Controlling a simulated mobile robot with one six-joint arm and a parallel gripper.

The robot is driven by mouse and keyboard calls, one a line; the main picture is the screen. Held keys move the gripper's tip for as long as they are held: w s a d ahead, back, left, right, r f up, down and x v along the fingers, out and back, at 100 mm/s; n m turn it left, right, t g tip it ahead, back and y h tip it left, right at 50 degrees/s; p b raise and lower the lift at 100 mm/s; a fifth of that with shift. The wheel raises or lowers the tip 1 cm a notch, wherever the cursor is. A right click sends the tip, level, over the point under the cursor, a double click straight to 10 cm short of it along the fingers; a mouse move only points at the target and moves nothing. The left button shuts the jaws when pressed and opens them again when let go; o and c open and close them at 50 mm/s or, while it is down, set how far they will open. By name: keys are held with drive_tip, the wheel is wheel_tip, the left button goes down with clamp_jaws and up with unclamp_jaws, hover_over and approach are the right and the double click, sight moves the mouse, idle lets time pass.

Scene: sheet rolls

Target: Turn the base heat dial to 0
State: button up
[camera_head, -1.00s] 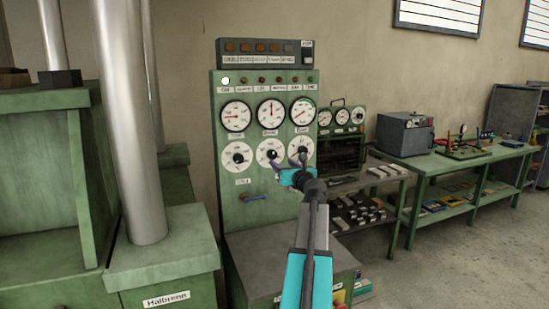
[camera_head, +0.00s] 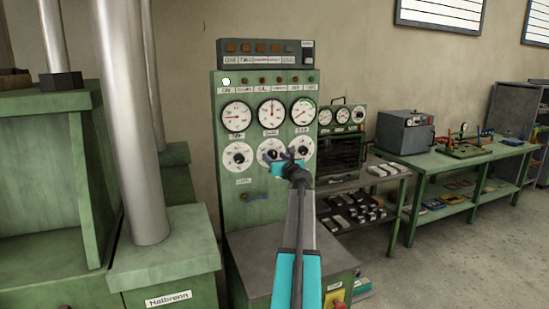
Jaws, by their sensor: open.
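The green control panel (camera_head: 228,205) carries a lower row of three white dials with black knobs. They are the left dial (camera_head: 238,158), the middle dial (camera_head: 268,144) and the right dial (camera_head: 304,157). Their labels are too small to read, so I cannot tell which one is the base heat dial. My gripper (camera_head: 281,156) is open and empty in front of the panel, over the lower part of the middle dial and the left edge of the right dial. Whether it touches a knob cannot be told.
A grey-topped cabinet (camera_head: 262,250) stands under the panel. A thick metal pipe (camera_head: 138,120) rises at the left. Green workbenches (camera_head: 440,163) stand at the right, with open floor before them.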

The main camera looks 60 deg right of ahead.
drive_tip(key=shift+w+d, duration=0.15)
drive_tip(key=shift+w, duration=0.05)
drive_tip(key=c, duration=1)
drive_tip(key=shift+a, duration=0.2)
drive_tip(key=shift+c, duration=0.2)
drive_tip(key=shift+d, duration=0.1)
